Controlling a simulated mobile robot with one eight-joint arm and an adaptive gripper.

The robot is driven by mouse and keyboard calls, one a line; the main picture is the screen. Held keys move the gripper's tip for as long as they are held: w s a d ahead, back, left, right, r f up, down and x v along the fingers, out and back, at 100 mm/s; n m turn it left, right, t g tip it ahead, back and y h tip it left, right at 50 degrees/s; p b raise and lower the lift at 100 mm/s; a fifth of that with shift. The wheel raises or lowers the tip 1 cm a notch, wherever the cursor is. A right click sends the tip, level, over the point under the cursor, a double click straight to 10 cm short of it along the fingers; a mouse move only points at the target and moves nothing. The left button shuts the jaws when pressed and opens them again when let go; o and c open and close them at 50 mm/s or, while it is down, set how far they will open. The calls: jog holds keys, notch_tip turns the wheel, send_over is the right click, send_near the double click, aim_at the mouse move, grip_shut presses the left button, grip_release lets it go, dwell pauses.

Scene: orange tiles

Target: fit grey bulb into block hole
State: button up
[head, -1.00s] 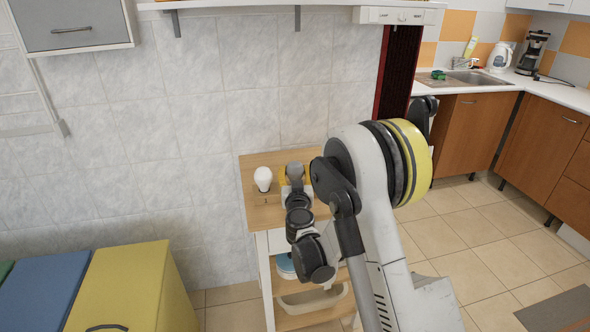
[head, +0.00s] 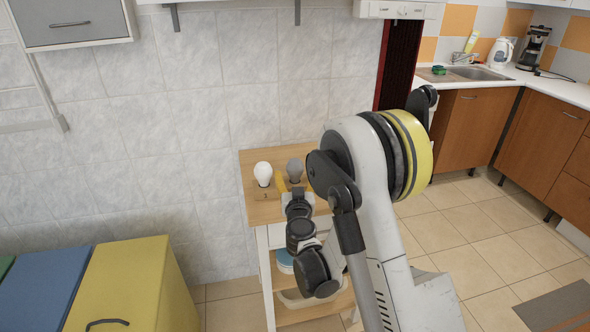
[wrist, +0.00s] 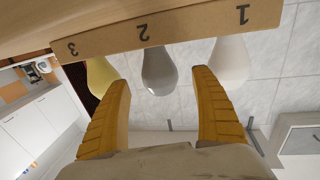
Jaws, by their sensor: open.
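The grey bulb (head: 294,168) stands upright beside the white bulb. In the wrist view, which is upside down, the grey bulb (wrist: 159,66) has its base at the block's position marked 2. The block (wrist: 180,29) carries the numbers 1, 2 and 3; part of it also shows in the head view (head: 265,193). My gripper (wrist: 161,77) is open, its yellow fingers apart on either side of the grey bulb's line and slightly back from it. In the head view my gripper (head: 291,187) is just in front of the grey bulb. How deep the base sits is hidden.
A white bulb (wrist: 230,60) stands at position 1 and a yellow bulb (wrist: 101,76) at position 3, close on both sides. The block stands on a small wooden-topped cart (head: 253,158) against the tiled wall. A yellow bin (head: 130,285) is at lower left.

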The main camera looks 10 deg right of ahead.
aim_at(297, 172)
jog(key=shift+s+a, duration=0.15)
jog(key=shift+s, duration=0.65)
jog(key=shift+s+a, duration=0.15)
jog(key=shift+s, duration=0.6)
jog(key=shift+d+r, duration=0.2)
jog(key=shift+r, duration=0.1)
jog(key=s+d+r+m+g+h, duration=0.2)
jog(key=s+d+r+g, duration=0.3)
jog(key=s+d+r, duration=0.45)
jog(key=s+a+f+n+g+y, duration=0.1)
jog(key=s+a+g, duration=0.1)
jog(key=s, duration=0.6)
jog(key=s+a+f+n+g+y, duration=0.1)
jog(key=s+a+f+y, duration=0.1)
jog(key=s, duration=0.7)
jog(key=s+a+f+n+g+y, duration=0.2)
jog(key=s+a, duration=0.2)
jog(key=s, duration=0.4)
jog(key=shift+s+a+g, duration=0.3)
jog(key=shift+s, duration=0.05)
